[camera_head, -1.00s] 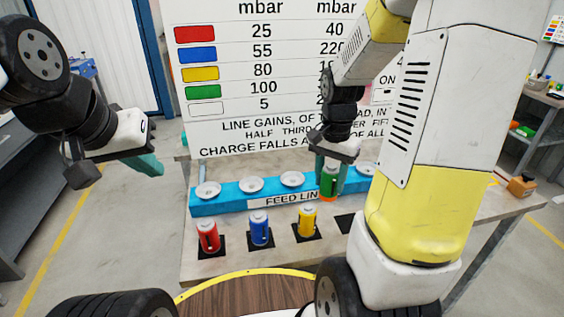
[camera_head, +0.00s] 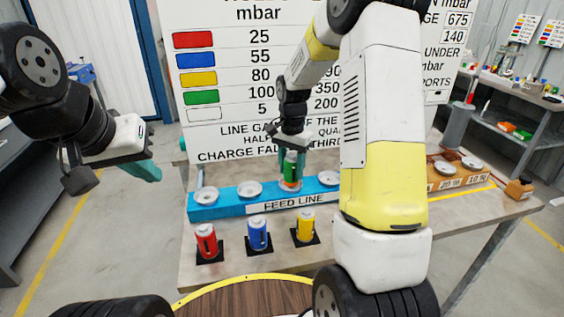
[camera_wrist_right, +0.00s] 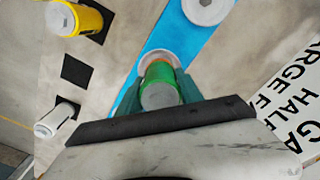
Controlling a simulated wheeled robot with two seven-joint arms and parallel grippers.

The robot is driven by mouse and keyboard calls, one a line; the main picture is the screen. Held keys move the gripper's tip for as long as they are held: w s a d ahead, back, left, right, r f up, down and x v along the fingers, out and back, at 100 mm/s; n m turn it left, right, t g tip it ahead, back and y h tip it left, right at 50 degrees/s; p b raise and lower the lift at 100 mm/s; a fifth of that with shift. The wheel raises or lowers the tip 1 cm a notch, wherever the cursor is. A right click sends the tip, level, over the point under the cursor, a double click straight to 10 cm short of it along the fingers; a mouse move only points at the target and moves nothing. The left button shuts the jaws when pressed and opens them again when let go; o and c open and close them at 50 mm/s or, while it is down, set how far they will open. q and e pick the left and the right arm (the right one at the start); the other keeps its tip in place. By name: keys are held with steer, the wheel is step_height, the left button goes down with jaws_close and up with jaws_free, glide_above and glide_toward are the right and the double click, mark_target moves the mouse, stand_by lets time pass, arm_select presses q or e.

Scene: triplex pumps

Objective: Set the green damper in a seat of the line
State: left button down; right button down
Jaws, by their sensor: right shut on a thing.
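The green damper (camera_head: 290,167) is upright between the teal fingers of my right gripper (camera_head: 291,172), which is shut on it. Its lower end is at the third seat (camera_head: 291,187) from the left of the blue feed line (camera_head: 228,206); I cannot tell whether it touches the seat. In the right wrist view the green damper (camera_wrist_right: 160,88) overlaps a pale seat (camera_wrist_right: 158,56), between the fingers of the right gripper (camera_wrist_right: 158,92). My left gripper (camera_head: 146,170) hangs left of the table, away from the dampers; its finger gap is not clear.
Red (camera_head: 206,242), blue (camera_head: 258,233) and yellow (camera_head: 305,226) dampers stand on black pads in front of the line. The wrist view shows a bare pad (camera_wrist_right: 82,72) and a white damper (camera_wrist_right: 54,122). A brown seat block (camera_head: 461,179) stands at right.

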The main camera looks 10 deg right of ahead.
steer(key=shift+f, duration=0.55)
steer(key=shift+f, duration=0.15)
steer(key=c, duration=0.8)
jaws_free()
steer(key=shift+o, duration=0.2)
step_height(320, 180, up, 12)
steer(key=shift+f, duration=0.1)
steer(key=s+a+r+n+t+y, duration=0.1)
steer(key=s+r+n+t, duration=0.2)
steer(key=s, duration=0.9)
steer(key=s+a+r+n+t+y, duration=0.1)
steer(key=s+r+n+t, duration=0.2)
steer(key=s, duration=0.9)
step_height(320, 180, up, 3)
steer(key=n, duration=0.3)
steer(key=shift+s+r, duration=0.15)
